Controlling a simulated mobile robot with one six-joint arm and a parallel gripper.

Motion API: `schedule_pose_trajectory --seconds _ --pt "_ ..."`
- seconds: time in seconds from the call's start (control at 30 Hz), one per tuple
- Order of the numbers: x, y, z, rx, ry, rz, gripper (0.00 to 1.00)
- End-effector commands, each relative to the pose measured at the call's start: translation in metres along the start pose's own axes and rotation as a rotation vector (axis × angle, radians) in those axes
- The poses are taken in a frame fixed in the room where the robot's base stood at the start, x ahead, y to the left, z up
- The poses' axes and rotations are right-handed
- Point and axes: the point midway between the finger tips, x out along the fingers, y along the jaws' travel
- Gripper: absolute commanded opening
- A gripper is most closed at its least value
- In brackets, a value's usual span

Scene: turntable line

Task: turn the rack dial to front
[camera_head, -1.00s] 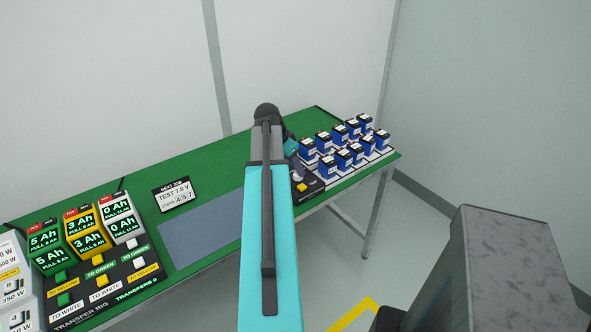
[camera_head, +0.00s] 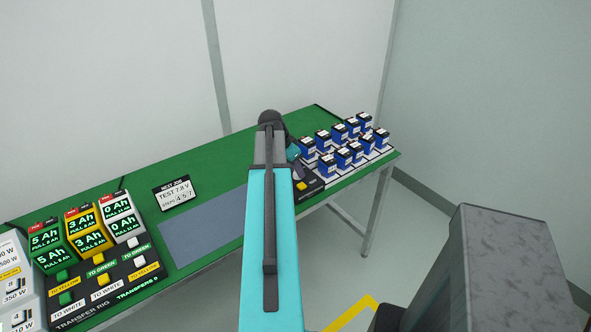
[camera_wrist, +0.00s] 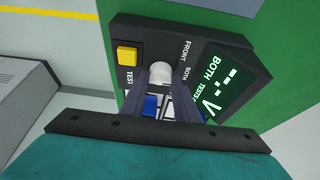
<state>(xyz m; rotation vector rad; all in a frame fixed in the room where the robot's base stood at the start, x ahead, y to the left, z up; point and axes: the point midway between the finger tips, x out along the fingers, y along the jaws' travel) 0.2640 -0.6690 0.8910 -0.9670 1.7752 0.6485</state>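The rack dial (camera_wrist: 160,73) is a small pale knob on a black tester box (camera_wrist: 129,39), seen in the wrist view. "FRONT" and "BOTH" labels sit beside it, and the lit green display (camera_wrist: 226,88) reads "BOTH" with dashes and "V". A yellow TEST button (camera_wrist: 127,55) is left of the dial. My gripper (camera_wrist: 161,80) has its two dark fingers apart, with the dial between their tips; whether they touch it cannot be told. In the head view my arm partly hides the tester (camera_head: 316,186) and the fingers.
Several blue batteries (camera_head: 326,166) stand in rows beside the tester. The green table (camera_head: 190,156) also holds a job sign (camera_head: 175,193), a grey mat (camera_head: 205,228) and a transfer rig (camera_head: 120,292) at left. A grey mat-like area is bare.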

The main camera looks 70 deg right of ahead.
Motion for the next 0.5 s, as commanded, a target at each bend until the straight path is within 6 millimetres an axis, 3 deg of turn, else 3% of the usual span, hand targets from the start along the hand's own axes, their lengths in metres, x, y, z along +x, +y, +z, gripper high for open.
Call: schedule_pose_trajectory --seconds 0.5 --pt "-0.0004 -0.0008 0.0012 -0.077 0.001 -0.037 0.06"
